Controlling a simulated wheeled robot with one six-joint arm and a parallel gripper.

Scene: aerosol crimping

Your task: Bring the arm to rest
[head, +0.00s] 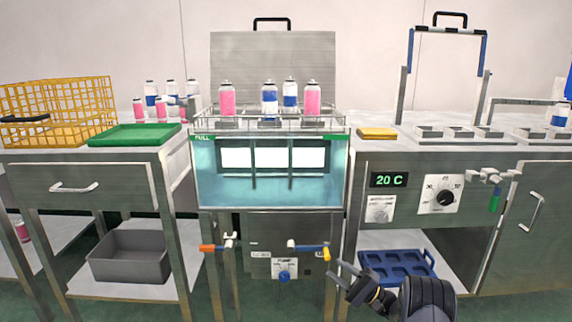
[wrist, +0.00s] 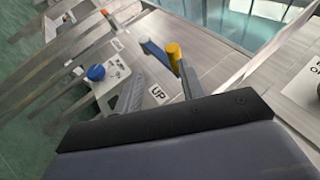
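My gripper (head: 337,271) is low at the centre right in the head view, in front of the bath stand. Its two fingers look spread with nothing between them. In the wrist view the fingers (wrist: 160,90) also stand apart. A valve lever with a blue and yellow handle (head: 310,248) is just up and left of the fingertips in the head view. The lever's yellow end (wrist: 174,52) shows beyond the fingers in the wrist view, near an "UP" label (wrist: 158,94). I cannot tell whether a finger touches the lever.
The glass water bath (head: 215,180) has several cans above it. An orange-handled valve (head: 212,248) and pump knob (head: 284,276) are below. A blue tray (head: 398,262) lies on the lower right shelf, behind my arm. A grey bin (head: 128,256) stands lower left.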

